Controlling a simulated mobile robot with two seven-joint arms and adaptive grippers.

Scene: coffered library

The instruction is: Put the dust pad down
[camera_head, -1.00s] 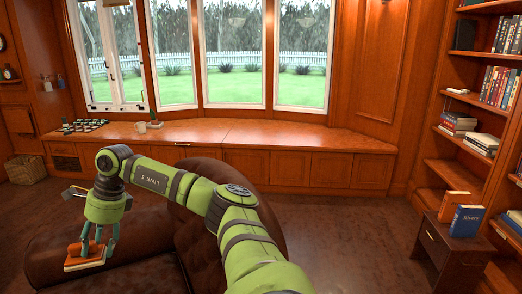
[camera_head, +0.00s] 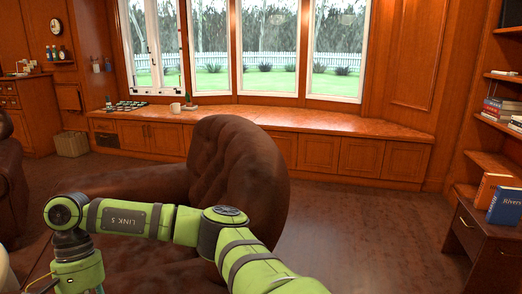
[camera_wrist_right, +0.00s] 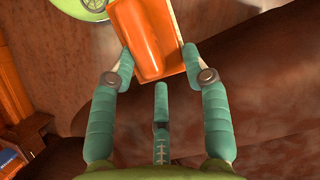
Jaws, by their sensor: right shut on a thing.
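The dust pad (camera_wrist_right: 150,42) is an orange block with a paler edge, seen in the right wrist view. My right gripper (camera_wrist_right: 158,62) is shut on it, with one teal finger at each side. In the head view my right arm reaches to the lower left, and its gripper and the pad are below the picture's edge. A brown leather armchair (camera_head: 240,185) stands beyond and around the arm. Brown surface shows under the pad in the wrist view; I cannot tell whether the pad touches it. My left gripper is not in view.
A long wooden window bench (camera_head: 300,122) runs along the back, with a mug (camera_head: 175,108) and small items on it. A small side table (camera_head: 480,240) with two upright books is at right. Open floor (camera_head: 390,225) lies between armchair and side table.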

